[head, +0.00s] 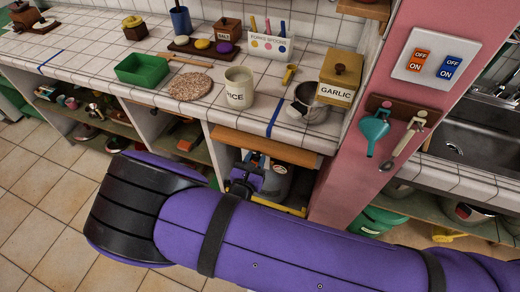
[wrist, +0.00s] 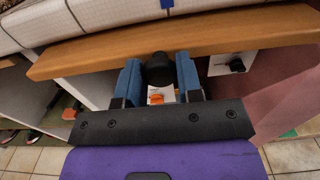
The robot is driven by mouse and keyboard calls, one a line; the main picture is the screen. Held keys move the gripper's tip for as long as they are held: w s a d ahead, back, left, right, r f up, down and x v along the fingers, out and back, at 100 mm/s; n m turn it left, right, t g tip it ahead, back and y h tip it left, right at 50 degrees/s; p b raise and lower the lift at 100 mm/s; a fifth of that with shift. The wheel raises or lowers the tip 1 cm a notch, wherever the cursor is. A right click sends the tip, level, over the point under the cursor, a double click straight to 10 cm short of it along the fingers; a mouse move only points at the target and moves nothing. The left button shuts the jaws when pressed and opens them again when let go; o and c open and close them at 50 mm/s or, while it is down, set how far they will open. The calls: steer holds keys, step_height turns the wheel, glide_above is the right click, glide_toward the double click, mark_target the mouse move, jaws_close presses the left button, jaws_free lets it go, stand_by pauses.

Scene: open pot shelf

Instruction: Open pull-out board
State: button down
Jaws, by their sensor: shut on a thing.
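The pull-out board (head: 262,146) is a plain wooden slab under the tiled counter, left of the pink wall. In the head view it juts out a little past the counter's front edge. In the wrist view the board (wrist: 90,60) spans the picture, with a black knob (wrist: 158,68) at its front. My gripper (wrist: 159,76) has its blue fingers closed on this knob, one on each side. In the head view my gripper (head: 246,178) is just below the board, partly hidden by my purple arm.
The counter above holds a rice jar (head: 239,87), a garlic box (head: 340,76), a metal pot (head: 307,103) and a green tray (head: 142,68). The pink wall (head: 385,95) stands close on the right. Tiled floor (head: 45,190) is clear at the left.

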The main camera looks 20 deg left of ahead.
steer(key=s+a, duration=0.1)
steer(key=s, duration=1.6)
steer(key=shift+s+a, duration=0.2)
steer(key=shift+s, duration=0.1)
steer(key=c, duration=0.8)
jaws_free()
